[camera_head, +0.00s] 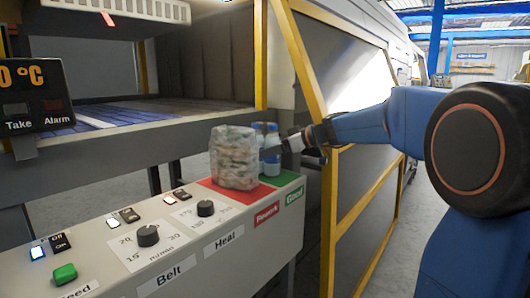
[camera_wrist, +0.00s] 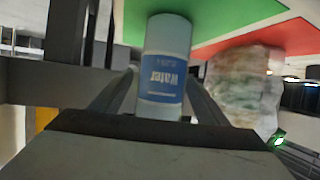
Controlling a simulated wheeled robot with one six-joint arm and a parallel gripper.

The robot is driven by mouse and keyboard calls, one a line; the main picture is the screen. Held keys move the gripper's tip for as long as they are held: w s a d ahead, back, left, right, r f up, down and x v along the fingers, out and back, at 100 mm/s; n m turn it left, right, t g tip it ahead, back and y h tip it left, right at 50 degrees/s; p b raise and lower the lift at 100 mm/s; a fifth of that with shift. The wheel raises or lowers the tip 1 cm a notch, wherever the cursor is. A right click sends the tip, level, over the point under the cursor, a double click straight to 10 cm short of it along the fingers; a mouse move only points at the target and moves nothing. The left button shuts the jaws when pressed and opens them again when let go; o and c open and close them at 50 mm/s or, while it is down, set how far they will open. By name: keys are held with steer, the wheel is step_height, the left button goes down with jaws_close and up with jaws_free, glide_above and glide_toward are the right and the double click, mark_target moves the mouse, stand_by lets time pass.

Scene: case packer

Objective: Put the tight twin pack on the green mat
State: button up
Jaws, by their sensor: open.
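A blue-and-white pack (camera_head: 267,138) stands upright on the green mat (camera_head: 291,181) in the head view. In the wrist view a can of it labelled Water (camera_wrist: 168,60) shows between my fingers; whether a second can is behind it is hidden. My gripper (camera_head: 284,144) is open at the right side of this pack, with its fingers (camera_wrist: 162,78) on either side of the can. Contact cannot be told. A loose, crumpled film-wrapped pack (camera_head: 233,157) stands on the red mat (camera_head: 212,187), left of the blue one.
The mats lie on a control panel (camera_head: 190,250) with knobs, switches and a green button (camera_head: 65,273). A yellow-framed machine guard (camera_head: 330,150) stands close behind my gripper. A conveyor opening (camera_head: 130,112) is behind the panel, with a temperature display (camera_head: 35,95) at left.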

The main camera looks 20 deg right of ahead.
steer(key=v, duration=1.7)
steer(key=shift+d, duration=0.15)
steer(key=v, duration=0.7)
steer(key=shift+s+d, duration=0.25)
steer(key=shift+s, duration=0.1)
steer(key=shift+r, duration=0.15)
step_height(320, 180, up, 10)
steer(key=s+d, duration=0.1)
steer(key=s, duration=0.1)
steer(key=shift+s+d, duration=0.2)
steer(key=shift+d, duration=0.2)
stand_by(0.6)
steer(key=shift+a, duration=0.1)
stand_by(0.4)
